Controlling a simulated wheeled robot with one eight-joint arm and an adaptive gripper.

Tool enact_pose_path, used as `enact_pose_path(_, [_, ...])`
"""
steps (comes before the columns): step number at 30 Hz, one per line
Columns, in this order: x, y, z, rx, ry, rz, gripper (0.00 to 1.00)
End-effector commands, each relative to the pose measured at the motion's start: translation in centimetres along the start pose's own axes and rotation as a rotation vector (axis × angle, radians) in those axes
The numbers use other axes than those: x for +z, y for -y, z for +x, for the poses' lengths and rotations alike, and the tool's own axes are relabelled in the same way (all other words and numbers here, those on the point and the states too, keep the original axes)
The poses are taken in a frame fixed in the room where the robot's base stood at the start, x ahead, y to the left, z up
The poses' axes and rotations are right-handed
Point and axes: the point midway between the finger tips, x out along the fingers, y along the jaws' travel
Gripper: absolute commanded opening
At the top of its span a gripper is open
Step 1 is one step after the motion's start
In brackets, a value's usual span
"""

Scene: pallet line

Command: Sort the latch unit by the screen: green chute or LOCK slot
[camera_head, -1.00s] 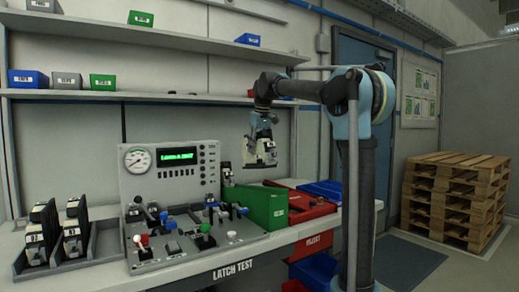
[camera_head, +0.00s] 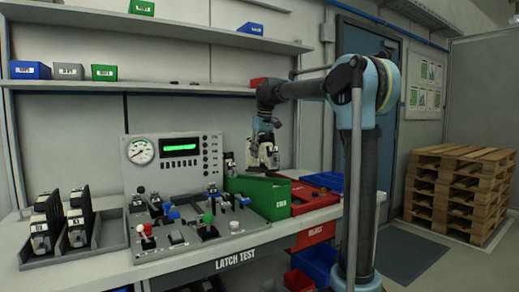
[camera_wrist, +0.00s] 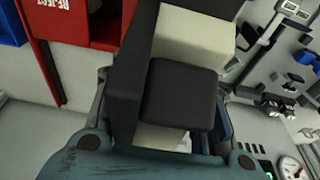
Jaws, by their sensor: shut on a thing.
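My gripper (camera_head: 264,136) is shut on a white and black latch unit (camera_head: 267,155). It holds the unit upright, just above the back of the green chute (camera_head: 266,189); whether they touch I cannot tell. In the wrist view the held unit (camera_wrist: 180,95) shows black and cream blocks between the fingers and hides much of what lies below. The screen (camera_head: 180,147) on the test panel is lit with green text, too small to read now. I cannot pick out the LOCK slot.
A red reject bin (camera_head: 318,196) stands right of the chute. Another unit (camera_head: 229,165) stands left of the held one. The lever console (camera_head: 190,232) is in front, and a rack (camera_head: 98,240) with two units is at left. Shelves with small bins run above.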

Motion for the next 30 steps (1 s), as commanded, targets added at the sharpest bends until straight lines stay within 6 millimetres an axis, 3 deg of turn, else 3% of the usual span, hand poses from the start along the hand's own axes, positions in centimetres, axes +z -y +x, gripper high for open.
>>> enact_pose_path(18, [1.0,0.0,4.3,0.000,0.000,0.000,0.07])
enact_pose_path(30, [1.3,0.1,6.0,0.000,0.000,-0.001,0.07])
